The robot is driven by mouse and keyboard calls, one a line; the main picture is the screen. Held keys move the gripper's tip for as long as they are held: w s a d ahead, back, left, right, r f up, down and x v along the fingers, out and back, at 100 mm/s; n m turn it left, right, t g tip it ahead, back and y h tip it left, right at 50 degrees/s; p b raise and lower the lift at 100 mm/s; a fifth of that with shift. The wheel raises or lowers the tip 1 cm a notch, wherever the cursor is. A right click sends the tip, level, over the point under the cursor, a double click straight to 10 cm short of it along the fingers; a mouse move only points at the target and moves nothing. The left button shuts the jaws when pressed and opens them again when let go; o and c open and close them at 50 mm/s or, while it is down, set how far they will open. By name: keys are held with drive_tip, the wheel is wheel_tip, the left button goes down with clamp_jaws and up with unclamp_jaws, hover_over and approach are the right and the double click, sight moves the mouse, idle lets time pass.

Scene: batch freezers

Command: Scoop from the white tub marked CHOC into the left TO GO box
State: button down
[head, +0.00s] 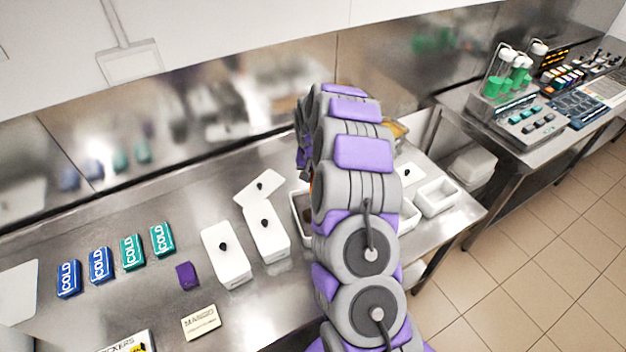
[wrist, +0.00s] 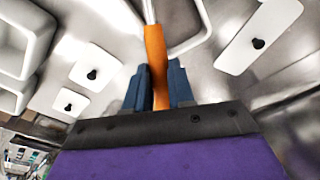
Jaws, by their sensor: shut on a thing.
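In the wrist view my gripper (wrist: 159,82) is shut on the orange handle (wrist: 155,50) of a utensil with a metal shaft. The utensil's working end is out of view. In the head view my arm hides the gripper. An open white tub with dark brown contents (head: 303,228) stands half hidden behind my arm in the head view. An open white tub (wrist: 203,18) also shows just beyond the handle in the wrist view. I cannot read a CHOC mark on any tub. No TO GO lettering is readable, so I cannot identify the left box.
Two lidded white tubs (head: 227,255) (head: 267,232) stand left of my arm, with a loose white lid (head: 259,188) behind. White open containers (head: 437,197) are at the right. Blue and green COLD packs (head: 100,265), a purple item (head: 187,276) and a MANGO card (head: 201,322) lie left.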

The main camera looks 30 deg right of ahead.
drive_tip(key=shift+w+d+g+y+p, duration=0.35)
drive_tip(key=shift+w+g+p, duration=0.25)
drive_tip(key=shift+p, duration=0.2)
drive_tip(key=shift+w+d+f+g+y, duration=0.1)
drive_tip(key=shift+w+d+g+y, duration=0.35)
drive_tip(key=shift+w+d+g, duration=0.2)
drive_tip(key=shift+w+g, duration=0.1)
drive_tip(key=shift+g, duration=0.15)
drive_tip(key=shift+w+a+y, duration=0.1)
drive_tip(key=shift+y, duration=0.2)
